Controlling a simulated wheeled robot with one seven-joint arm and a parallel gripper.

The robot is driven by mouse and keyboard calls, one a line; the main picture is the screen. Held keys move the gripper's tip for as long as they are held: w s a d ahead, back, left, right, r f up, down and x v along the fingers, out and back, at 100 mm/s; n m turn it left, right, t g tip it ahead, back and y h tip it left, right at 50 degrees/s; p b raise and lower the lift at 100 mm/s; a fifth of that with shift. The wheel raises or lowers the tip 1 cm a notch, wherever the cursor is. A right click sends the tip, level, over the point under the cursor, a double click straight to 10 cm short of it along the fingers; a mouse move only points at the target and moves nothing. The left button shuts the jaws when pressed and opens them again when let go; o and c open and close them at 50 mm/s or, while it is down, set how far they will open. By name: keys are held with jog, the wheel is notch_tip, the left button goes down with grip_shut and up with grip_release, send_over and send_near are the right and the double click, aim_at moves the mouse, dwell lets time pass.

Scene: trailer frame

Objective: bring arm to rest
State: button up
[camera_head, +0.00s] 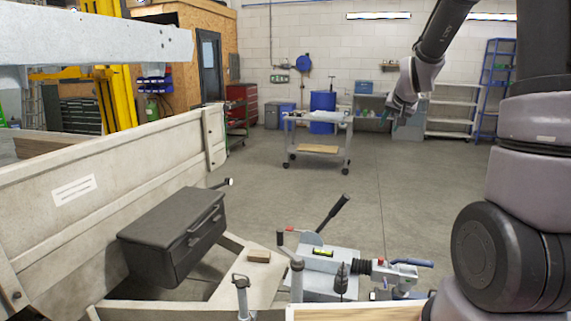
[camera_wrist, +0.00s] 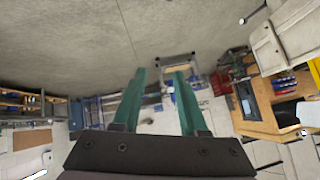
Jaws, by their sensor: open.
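My arm comes down from the upper right in the head view, with its bent wrist in the air in front of the far wall. My gripper (camera_head: 388,113) is at its end, small in that view, above the open floor and apart from everything around it. In the wrist view my gripper (camera_wrist: 160,76) shows two green fingers spread apart with a clear gap between them. Nothing is held. The wrist view is upside down, with the floor at the top.
A wheeled cart (camera_head: 318,140) stands on the open floor ahead. The trailer's side panel (camera_head: 110,160) and a dark toolbox (camera_head: 172,238) are at left. The drawbar with its coupling (camera_head: 395,275) and a handbrake lever (camera_head: 333,212) are in front. Shelves (camera_head: 452,110) line the back wall.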

jog(key=s+a+r+y, duration=0.1)
jog(key=s+a+r, duration=0.1)
jog(key=s, duration=0.9)
jog(key=s+a+r+g, duration=0.1)
jog(key=s+a+r, duration=0.2)
jog(key=s, duration=0.7)
jog(key=s+a+r+n+g+y, duration=0.1)
jog(key=s+a+r, duration=0.2)
jog(key=s, duration=0.8)
notch_tip(320, 180, up, 2)
jog(key=shift+s+r+y, duration=0.1)
jog(key=shift+s+y, duration=0.2)
jog(key=shift+s, duration=0.05)
jog(key=shift+a, duration=0.1)
